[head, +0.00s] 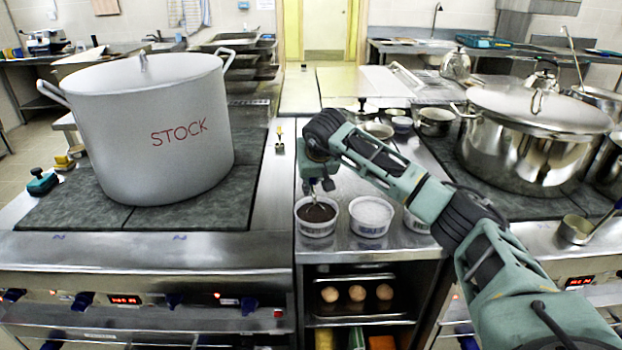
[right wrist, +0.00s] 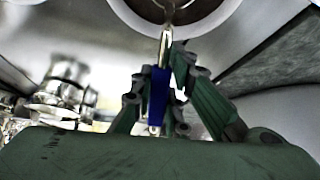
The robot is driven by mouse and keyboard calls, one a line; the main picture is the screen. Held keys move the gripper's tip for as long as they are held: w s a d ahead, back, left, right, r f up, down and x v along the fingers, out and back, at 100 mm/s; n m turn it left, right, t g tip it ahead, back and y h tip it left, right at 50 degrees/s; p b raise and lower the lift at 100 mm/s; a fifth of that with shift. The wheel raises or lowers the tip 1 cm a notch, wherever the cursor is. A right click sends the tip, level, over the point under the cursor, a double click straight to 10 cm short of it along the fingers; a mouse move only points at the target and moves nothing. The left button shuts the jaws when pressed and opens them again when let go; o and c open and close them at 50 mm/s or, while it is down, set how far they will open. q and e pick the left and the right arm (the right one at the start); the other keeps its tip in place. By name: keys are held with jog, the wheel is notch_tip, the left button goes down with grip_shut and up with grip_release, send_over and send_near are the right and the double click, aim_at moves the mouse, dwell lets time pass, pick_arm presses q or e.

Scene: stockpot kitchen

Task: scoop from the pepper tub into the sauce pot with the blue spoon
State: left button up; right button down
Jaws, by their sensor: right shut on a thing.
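My right gripper (head: 321,183) is above the tub of dark pepper (head: 317,229), a small white tub at the front of the middle counter. It is shut on the blue spoon, whose blue handle (right wrist: 158,95) stands between the fingers in the right wrist view. The spoon's metal end reaches to the tub's round mouth; I cannot tell whether it touches the pepper. A large steel pot (head: 520,150) stands on the right stove, and a large pot marked STOCK (head: 150,130) on the left stove. No label shows which is the sauce pot. My left gripper is out of view.
A tub of white grains (head: 371,229) stands just right of the pepper tub. A third tub (head: 414,224) is partly hidden by my right arm. A small saucepan (head: 435,124) and other small containers stand behind. A ladle (head: 577,230) lies at the right front.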

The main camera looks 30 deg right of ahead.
jog(key=shift+s, duration=0.2)
jog(key=shift+s+a, duration=0.25)
jog(key=shift+s, duration=0.1)
jog(key=shift+r, duration=0.15)
